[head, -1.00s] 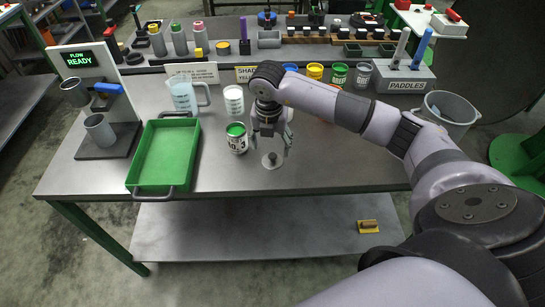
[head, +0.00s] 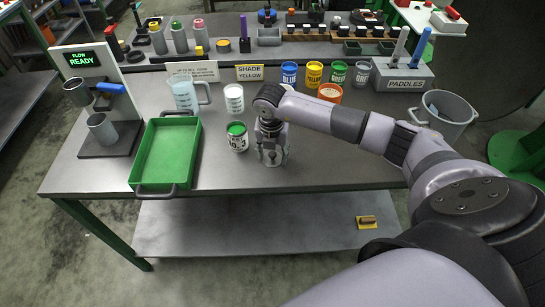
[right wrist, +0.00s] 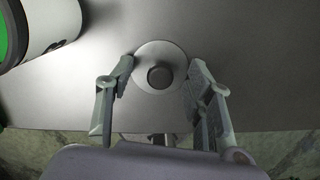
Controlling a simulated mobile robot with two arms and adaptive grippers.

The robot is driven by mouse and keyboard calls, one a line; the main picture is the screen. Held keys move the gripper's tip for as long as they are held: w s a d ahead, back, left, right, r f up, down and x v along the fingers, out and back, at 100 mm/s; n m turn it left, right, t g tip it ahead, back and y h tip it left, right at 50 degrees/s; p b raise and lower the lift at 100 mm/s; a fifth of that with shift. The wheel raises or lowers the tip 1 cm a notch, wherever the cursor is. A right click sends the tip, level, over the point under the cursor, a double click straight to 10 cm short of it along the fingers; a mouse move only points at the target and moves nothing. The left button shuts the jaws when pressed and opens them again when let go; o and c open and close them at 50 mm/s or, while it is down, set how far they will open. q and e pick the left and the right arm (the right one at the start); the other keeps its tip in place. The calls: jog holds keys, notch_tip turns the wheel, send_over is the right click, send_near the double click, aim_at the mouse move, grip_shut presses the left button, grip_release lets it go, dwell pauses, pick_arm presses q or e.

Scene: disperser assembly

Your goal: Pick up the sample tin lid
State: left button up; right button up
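The sample tin lid (right wrist: 151,50) is a pale round disc with a dark knob in its middle, lying flat on the bench. In the head view it is hidden behind my right gripper (head: 272,160). In the right wrist view my right gripper (right wrist: 161,66) is open, one finger at each side of the lid. The fingers are apart from the knob; I cannot tell whether they touch the disc edge. The sample tin (head: 237,142), white with a green top, stands just left of the gripper. My left gripper is not in view.
A green tray (head: 165,152) lies to the left. A clear jug (head: 185,95) and a white cup (head: 233,97) stand behind the tin. Coloured tins, including a blue one (head: 289,75), stand at the back. A grey bucket (head: 447,112) is at the right. The front right bench is clear.

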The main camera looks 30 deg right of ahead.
jog(key=shift+s+f, duration=0.1)
grip_shut()
dwell(0.3)
